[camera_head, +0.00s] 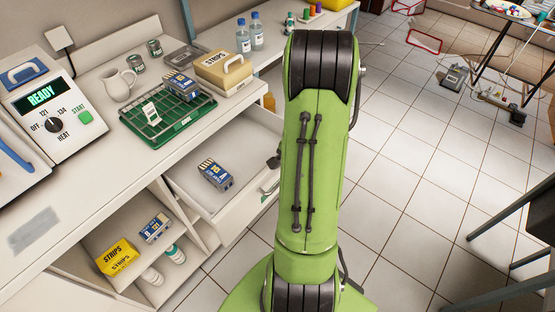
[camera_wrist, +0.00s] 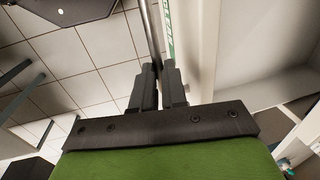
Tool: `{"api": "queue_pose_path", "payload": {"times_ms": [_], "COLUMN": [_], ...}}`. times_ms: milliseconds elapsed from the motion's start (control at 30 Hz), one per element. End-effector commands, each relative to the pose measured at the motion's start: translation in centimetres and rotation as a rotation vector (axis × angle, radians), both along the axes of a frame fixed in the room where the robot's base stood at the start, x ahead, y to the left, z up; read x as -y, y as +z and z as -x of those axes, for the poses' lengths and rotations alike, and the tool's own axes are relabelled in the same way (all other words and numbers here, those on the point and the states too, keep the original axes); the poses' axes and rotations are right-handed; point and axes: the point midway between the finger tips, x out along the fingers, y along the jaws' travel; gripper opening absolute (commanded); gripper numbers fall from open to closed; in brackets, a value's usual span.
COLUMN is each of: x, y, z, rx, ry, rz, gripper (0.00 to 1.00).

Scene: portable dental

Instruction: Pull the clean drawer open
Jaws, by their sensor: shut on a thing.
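The drawer (camera_head: 240,160) under the counter stands pulled out, with its inside in view. A blue and grey box (camera_head: 215,175) lies in it. The drawer's front carries a pale label with green lettering, seen in part in the wrist view. My gripper (camera_wrist: 160,72) is shut on the metal bar handle (camera_wrist: 150,30) along the drawer's front. In the head view my green arm hides most of the gripper and part of the drawer's front.
The counter above holds a green rack (camera_head: 168,118), a tan strips box (camera_head: 223,70), a white jug (camera_head: 118,84) and a control unit (camera_head: 45,115). An open shelf below holds a yellow strips box (camera_head: 117,257) and bottles.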

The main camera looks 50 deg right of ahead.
Motion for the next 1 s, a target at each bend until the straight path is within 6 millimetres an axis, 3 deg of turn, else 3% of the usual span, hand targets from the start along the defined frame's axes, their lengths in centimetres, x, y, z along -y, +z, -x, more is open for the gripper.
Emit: {"api": "queue_pose_path", "payload": {"times_ms": [100,300,733,767,833,1000], "x": [0.2,0.2,0.2,0.2,0.2,0.2], "y": [0.0,0.1,0.1,0.1,0.1,0.1], "z": [1.6,3.1,3.4,3.4,3.4,3.4], "rx": [0.001,0.002,0.002,0.002,0.002,0.001], "ry": [-0.004,-0.002,0.000,0.000,0.000,0.000], "rz": [0.003,0.004,0.004,0.004,0.004,0.002], "gripper": [0.00,0.00,0.00,0.14,0.23,0.23]}}
